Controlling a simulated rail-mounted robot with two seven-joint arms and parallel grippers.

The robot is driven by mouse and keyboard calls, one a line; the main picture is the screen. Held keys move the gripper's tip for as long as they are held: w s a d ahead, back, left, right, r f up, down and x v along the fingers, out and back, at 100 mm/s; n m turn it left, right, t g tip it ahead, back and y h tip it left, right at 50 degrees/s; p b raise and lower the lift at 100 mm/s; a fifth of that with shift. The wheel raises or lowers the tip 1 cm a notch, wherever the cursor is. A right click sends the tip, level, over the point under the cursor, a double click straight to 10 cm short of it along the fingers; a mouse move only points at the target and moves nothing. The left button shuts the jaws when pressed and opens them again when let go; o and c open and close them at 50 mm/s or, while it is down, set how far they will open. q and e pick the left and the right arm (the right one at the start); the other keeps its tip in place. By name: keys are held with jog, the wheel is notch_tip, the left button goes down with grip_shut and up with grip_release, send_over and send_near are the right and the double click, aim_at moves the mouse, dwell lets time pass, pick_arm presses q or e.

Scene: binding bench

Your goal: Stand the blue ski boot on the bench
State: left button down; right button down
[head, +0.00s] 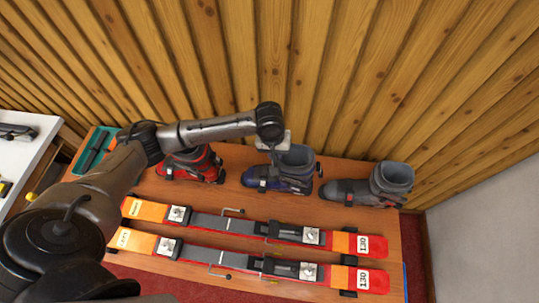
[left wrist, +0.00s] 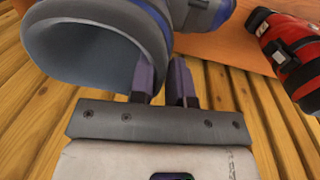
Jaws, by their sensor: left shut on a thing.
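The blue ski boot (head: 296,178) is upright at the back of the wooden bench (head: 222,200), between a red boot and a grey boot. Its toe points left in the head view. My left gripper (head: 283,145) is above it, shut on the upper edge of its cuff. In the left wrist view, the fingers (left wrist: 166,84) close on the rim of the boot's grey cuff (left wrist: 190,12), beside its wide opening. I cannot tell whether the sole rests fully on the bench. My right gripper is not in view.
The red boot (head: 196,165) stands left, the grey boot (head: 372,187) right. Two orange-red skis (head: 245,262) lie across the front in holders. A green tray (head: 97,147) is at the left end. A plank wall (head: 330,70) stands close behind the boots.

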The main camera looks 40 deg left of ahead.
pick_arm(q)
jog(key=shift+a+f, duration=0.35)
jog(key=shift+a, duration=0.3)
jog(key=shift+a+f, duration=0.35)
jog(key=shift+a, duration=0.3)
jog(key=shift+f, duration=2)
jog(key=c, duration=1.1)
grip_release()
jog(key=shift+f, duration=0.2)
